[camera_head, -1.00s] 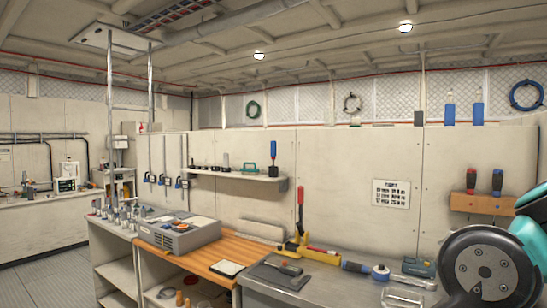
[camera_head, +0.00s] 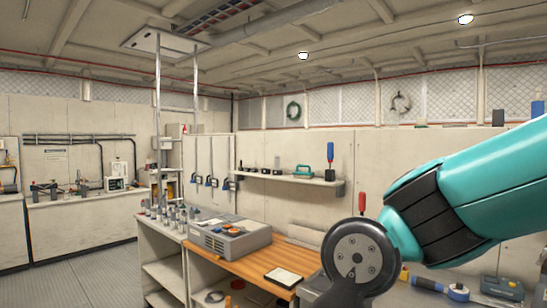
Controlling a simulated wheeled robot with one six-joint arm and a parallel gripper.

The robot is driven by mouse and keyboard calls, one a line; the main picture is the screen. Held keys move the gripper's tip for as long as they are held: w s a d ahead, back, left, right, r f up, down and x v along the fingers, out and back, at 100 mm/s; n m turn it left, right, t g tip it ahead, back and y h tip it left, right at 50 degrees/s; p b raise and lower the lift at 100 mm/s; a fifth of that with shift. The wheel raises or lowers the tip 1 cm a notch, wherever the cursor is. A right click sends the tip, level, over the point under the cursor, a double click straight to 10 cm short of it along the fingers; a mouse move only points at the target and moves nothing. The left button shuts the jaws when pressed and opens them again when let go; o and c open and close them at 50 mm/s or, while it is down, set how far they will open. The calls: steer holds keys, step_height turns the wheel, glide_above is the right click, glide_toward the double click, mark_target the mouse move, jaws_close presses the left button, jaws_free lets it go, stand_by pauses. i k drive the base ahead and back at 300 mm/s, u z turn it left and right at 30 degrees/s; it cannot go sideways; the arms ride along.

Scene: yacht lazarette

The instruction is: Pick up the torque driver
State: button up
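I cannot tell for sure which tool is the torque driver. One candidate is a blue-handled tool with a round head (camera_head: 440,288), lying on the grey bench at the lower right, partly under my arm in the picture. Another is a blue-handled driver (camera_head: 330,154) standing upright in a dark base at the right end of the wall shelf. My teal arm crosses the right side and ends in a round grey joint in front of the bench. My gripper's fingers do not show, and nothing held is visible.
A grey case (camera_head: 230,238) and a dark tablet (camera_head: 284,277) lie on the wooden bench top. Several small grey parts stand on the left counter (camera_head: 148,222). The wall shelf (camera_head: 290,178) holds a green-handled item. A teal case (camera_head: 502,288) lies at right. Floor is clear at left.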

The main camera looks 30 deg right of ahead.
mark_target(330, 145)
steer(key=u, duration=0.4)
steer(key=i, duration=1.9)
steer(key=z, duration=1.3)
steer(key=i, duration=0.85)
steer(key=z, duration=0.95)
